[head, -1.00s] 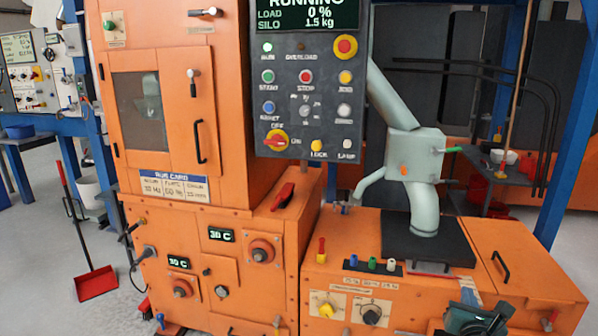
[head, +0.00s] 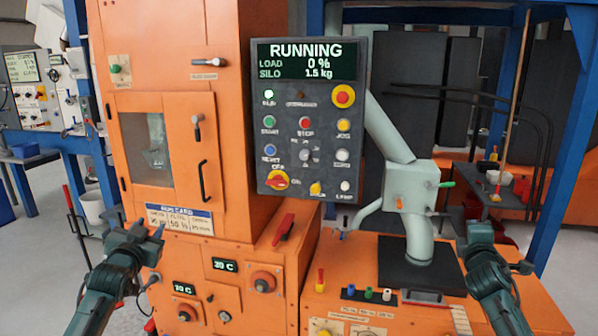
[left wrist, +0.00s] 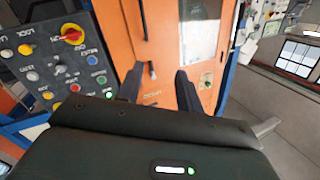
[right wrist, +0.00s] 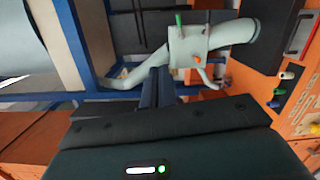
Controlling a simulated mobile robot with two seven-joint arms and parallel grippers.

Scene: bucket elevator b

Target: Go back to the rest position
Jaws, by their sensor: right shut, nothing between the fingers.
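My left gripper (head: 138,224) is raised at the lower left of the head view, in front of the orange cabinet. In the left wrist view its two fingers (left wrist: 158,82) stand well apart with nothing between them. My right gripper (head: 481,232) is raised at the right, in front of the orange bench with the grey pipe. In the right wrist view its fingers (right wrist: 157,82) are together and hold nothing. Neither gripper appears to touch the machine in the head view.
The control panel (head: 309,120) reads RUNNING, load 0 %, silo 1.5 kg, with a green lamp lit. The grey pipe and box (head: 411,188) stand on the orange bench. A blue post (head: 568,130) rises at the right. Grey floor (head: 45,250) is free at the left.

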